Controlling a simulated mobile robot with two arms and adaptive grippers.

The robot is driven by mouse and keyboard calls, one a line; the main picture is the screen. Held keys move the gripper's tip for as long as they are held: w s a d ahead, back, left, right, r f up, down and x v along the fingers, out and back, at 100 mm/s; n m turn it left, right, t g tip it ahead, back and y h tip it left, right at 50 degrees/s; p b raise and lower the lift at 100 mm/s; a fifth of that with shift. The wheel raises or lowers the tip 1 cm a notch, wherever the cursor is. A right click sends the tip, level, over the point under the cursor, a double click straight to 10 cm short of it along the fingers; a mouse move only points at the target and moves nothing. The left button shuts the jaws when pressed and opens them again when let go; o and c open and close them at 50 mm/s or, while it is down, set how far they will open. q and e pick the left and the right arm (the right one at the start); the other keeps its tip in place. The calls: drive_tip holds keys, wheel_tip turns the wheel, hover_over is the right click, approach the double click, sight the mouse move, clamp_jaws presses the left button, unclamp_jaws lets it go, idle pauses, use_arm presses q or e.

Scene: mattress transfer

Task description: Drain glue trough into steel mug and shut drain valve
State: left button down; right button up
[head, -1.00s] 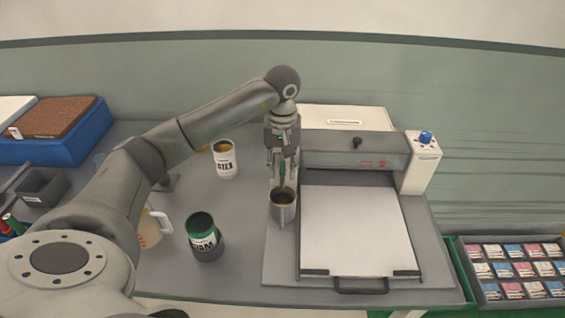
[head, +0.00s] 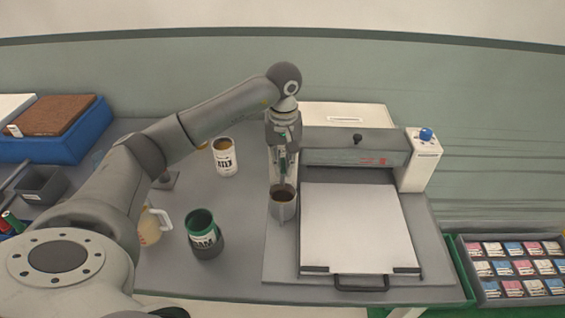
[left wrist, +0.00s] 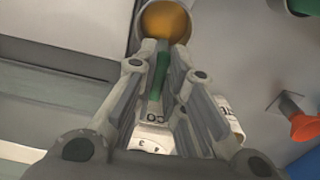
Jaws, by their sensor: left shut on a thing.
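The steel mug (head: 282,211) stands upright at the left edge of the grey gluing machine, with brown content inside. In the left wrist view the mug's amber content (left wrist: 165,22) shows just beyond my fingertips. My left gripper (head: 285,168) points down above and behind the mug. It is shut on a slim green handle (left wrist: 159,72), which appears to be the drain valve's. The trough (head: 352,150) runs across the machine to the right of the gripper. My fingers hide the valve body, and I cannot tell whether glue is flowing. My right gripper is out of view.
A white-labelled can (head: 224,158), a green-rimmed can (head: 204,235) and a jug (head: 151,228) stand left of the machine. A white sheet (head: 357,225) covers its bed. A blue knob (head: 426,134) tops its right end. A crate of packets (head: 461,270) is at the right.

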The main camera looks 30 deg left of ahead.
use_arm(q)
drive_tip(key=n+b, duration=0.1)
drive_tip(key=n, duration=0.2)
drive_tip(key=w+n+b, duration=0.1)
drive_tip(key=n, duration=0.1)
drive_tip(key=w+d+n+b, duration=0.1)
drive_tip(key=n, duration=0.2)
drive_tip(key=shift+d+n, duration=0.1)
drive_tip(key=shift+n, duration=0.2)
drive_tip(key=shift+w+a+n+b, duration=0.1)
drive_tip(key=shift+w+n+b, duration=0.2)
drive_tip(key=shift+n, duration=1.15)
drive_tip(key=shift+w+a+n+b, duration=0.15)
drive_tip(key=shift+w+n, duration=0.25)
drive_tip(key=shift+n, duration=1)
drive_tip(key=shift+w+d+n+b, duration=0.1)
drive_tip(key=shift+w+n+b, duration=0.25)
drive_tip(key=shift+n, duration=1.1)
drive_tip(key=shift+a, duration=0.1)
drive_tip(key=c, duration=1.5)
unclamp_jaws()
drive_tip(key=shift+r, duration=0.1)
drive_tip(key=shift+s, duration=0.1)
